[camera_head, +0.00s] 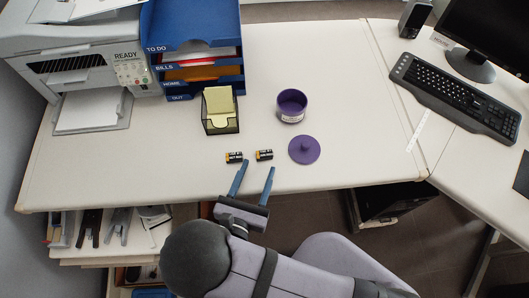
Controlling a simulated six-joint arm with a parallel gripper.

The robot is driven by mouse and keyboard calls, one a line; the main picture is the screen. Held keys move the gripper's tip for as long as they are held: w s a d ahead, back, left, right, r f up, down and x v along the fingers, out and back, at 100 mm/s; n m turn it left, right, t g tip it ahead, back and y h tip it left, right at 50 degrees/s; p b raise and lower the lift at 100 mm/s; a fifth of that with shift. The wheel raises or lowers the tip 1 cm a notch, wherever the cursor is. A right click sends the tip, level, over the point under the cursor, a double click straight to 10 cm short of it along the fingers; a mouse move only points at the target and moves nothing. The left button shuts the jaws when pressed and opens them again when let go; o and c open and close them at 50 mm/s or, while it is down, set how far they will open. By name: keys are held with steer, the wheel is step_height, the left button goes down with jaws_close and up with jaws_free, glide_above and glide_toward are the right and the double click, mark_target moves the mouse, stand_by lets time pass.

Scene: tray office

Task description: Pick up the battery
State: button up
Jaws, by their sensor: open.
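Two black batteries with copper-coloured ends lie on the white desk. One battery (234,157) is on the left, and the other battery (264,155) is a little to its right. My gripper (255,168) is at the front edge of the desk. Its two blue fingers are spread apart with nothing between them. The left fingertip is close below the left battery, and the right fingertip is just below and right of the right battery. I cannot tell how high the fingers are above the desk.
A purple lid (304,149) lies right of the batteries, with a purple round container (291,105) behind it. A note holder (220,110) stands behind the batteries. Blue letter trays (195,45) and a printer (75,60) are at the back left. A keyboard (455,97) is far right.

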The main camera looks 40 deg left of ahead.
mark_target(263, 158)
steer(key=shift+p+x, duration=0.35)
steer(key=shift+x, duration=2.05)
steer(key=shift+c, duration=0.4)
steer(key=c, duration=0.7)
